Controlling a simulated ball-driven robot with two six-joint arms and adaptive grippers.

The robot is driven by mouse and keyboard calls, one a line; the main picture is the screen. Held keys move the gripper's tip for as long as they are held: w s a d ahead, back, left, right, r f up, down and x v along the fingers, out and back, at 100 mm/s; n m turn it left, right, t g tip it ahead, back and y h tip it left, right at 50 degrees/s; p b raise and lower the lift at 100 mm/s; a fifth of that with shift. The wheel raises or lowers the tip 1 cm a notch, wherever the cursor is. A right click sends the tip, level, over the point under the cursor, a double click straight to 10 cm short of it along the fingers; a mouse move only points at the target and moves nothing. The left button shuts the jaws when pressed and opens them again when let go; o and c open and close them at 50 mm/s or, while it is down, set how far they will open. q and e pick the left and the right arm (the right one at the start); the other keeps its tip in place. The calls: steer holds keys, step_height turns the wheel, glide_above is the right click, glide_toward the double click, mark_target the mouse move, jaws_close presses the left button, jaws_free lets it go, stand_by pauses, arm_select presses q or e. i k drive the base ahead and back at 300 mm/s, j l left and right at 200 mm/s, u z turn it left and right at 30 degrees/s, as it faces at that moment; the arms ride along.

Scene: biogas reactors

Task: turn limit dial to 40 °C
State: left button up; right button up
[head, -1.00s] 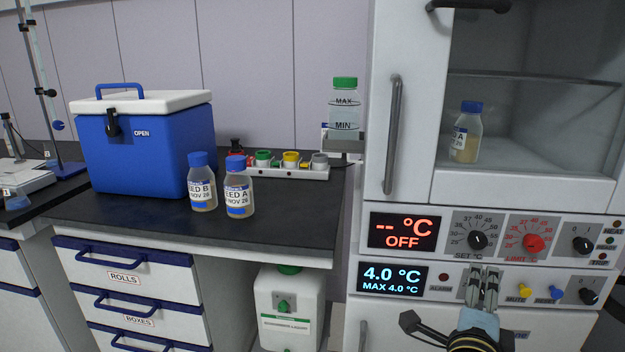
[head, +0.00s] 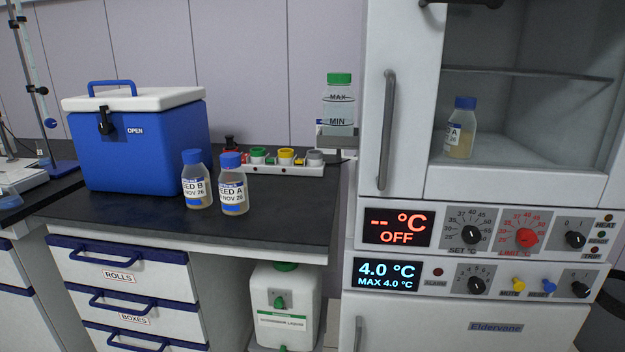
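The red limit dial (head: 526,238) is on the upper control panel of the cabinet at the right, labelled LIMIT °C with a red scale around it. Its pointer is too small to read surely. The black SET °C dial (head: 474,236) is to its left, and a black 0–1 switch knob (head: 575,239) is to its right. The upper display (head: 397,227) reads "-- °C OFF". Neither of my grippers shows in the head view, and nothing covers the limit dial.
The lower panel has a display (head: 387,276) reading 4.0 °C, another black dial (head: 477,280), and yellow and blue buttons. A vertical door handle (head: 387,130) sticks out at the left. The bench (head: 270,225) holds a blue cool box (head: 140,150) and two bottles.

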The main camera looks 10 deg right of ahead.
mark_target(526, 237)
steer(key=z, duration=1.3)
